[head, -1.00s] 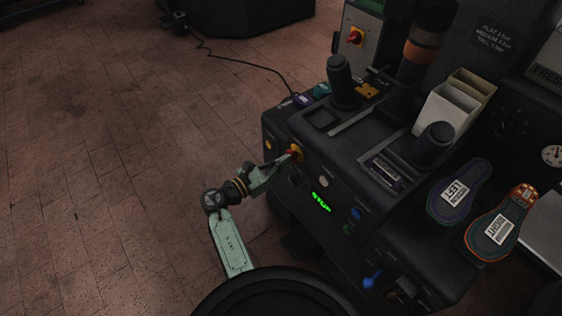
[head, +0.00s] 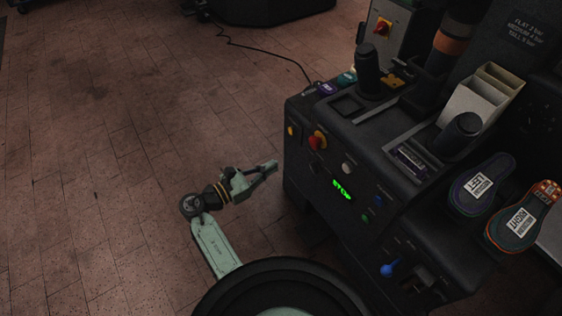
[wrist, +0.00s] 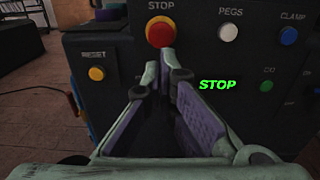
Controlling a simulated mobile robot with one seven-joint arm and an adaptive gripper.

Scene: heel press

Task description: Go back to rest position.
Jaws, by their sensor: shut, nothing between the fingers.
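My gripper (head: 272,166) is shut and empty, held in the air to the left of the black press machine (head: 325,215). In the wrist view the fingertips (wrist: 165,62) meet just below the red STOP button on its yellow collar (wrist: 160,30). The red button also shows in the head view (head: 317,141), with a visible gap between it and the fingertips. The green display (head: 343,190) reads STOP, and it shows in the wrist view too (wrist: 217,85).
The yellow RESET button (wrist: 96,73), white PEGS button (wrist: 228,33) and blue CLAMP button (wrist: 288,36) are on the front panel. Insoles marked LEFT (head: 482,188) and RIGHT (head: 520,222) lie at the right. The tiled floor (head: 100,150) at the left is open.

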